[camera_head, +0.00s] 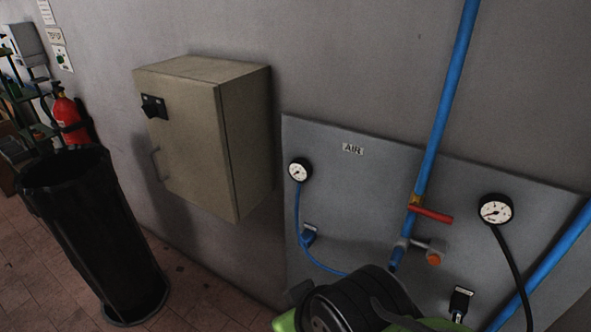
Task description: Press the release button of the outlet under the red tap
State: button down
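The red tap (432,214) is a lever on the vertical blue pipe (441,110), in front of the grey AIR panel. Just below it is the outlet (418,246), a grey metal fitting. A round orange button (434,258) shows at its right end. A blue connector (397,254) points down on its left side. A black and green part of my arm rises from the bottom edge, below the outlet, and hides the lower panel there. My gripper's fingers do not show, and I cannot see what they hold.
The grey panel (375,185) carries a left gauge (300,170) with a blue hose and a right gauge (495,211) with a black hose. Another blue pipe (548,262) slants at the right. A beige wall cabinet (190,140) and a black bin (95,230) stand left.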

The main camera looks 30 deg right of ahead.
aim_at(434, 260)
jog(key=z, duration=2)
